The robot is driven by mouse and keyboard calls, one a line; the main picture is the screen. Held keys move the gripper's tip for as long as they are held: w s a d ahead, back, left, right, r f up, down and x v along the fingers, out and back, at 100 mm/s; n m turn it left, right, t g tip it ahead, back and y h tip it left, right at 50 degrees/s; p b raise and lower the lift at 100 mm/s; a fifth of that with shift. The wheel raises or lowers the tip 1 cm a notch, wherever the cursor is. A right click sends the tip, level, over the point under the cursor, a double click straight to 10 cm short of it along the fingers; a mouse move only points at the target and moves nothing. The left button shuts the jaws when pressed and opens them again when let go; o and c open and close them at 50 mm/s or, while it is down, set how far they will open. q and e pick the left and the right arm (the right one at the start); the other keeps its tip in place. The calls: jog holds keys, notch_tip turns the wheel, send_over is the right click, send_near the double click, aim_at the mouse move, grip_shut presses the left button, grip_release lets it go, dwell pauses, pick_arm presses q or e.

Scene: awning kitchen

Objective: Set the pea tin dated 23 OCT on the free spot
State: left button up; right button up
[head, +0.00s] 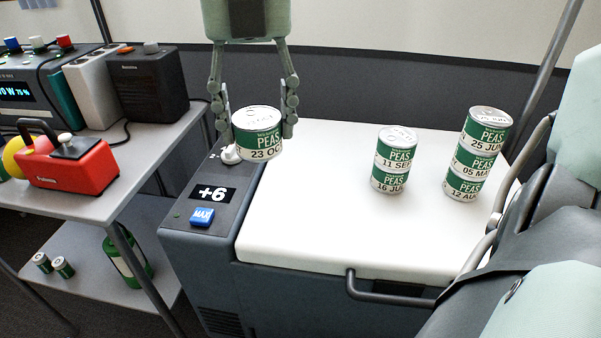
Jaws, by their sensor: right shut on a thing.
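The pea tin dated 23 OCT (258,135) is green and white with a silver lid. My right gripper (258,118) reaches down from the top and is shut on this tin, one finger at each side. The tin hangs upright in front of the cooler's left rear part; its height above the cooler is hard to tell. A stack of two pea tins (394,160), 11 SEP over 16 JUL, stands on the white lid (320,230). To its right is a stack of three (478,155): 25 JUN, 05 MAY and 12 AUG. My left gripper is out of view.
The cooler's left panel has a +6 display (212,194), a blue MAX button (202,216) and a whitish knob (231,154). A handle (395,298) juts from its front. A grey shelf unit (90,205) with a red device (75,165) stands left. The lid's left and front are bare.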

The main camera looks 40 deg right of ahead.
jog(key=d+f, duration=0.2)
jog(key=d, duration=0.1)
jog(key=d+f, duration=0.2)
jog(key=d, duration=0.2)
jog(key=d+f, duration=0.2)
jog(key=d, duration=0.2)
jog(key=shift+w+d+f, duration=0.15)
jog(key=shift+w+f, duration=0.1)
jog(key=shift+f, duration=0.15)
notch_tip(320, 180, down, 4)
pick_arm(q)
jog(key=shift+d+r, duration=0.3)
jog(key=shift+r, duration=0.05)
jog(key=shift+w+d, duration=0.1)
pick_arm(e)
jog(key=shift+f, duration=0.15)
jog(key=o, duration=1.3)
jog(key=shift+c, duration=0.2)
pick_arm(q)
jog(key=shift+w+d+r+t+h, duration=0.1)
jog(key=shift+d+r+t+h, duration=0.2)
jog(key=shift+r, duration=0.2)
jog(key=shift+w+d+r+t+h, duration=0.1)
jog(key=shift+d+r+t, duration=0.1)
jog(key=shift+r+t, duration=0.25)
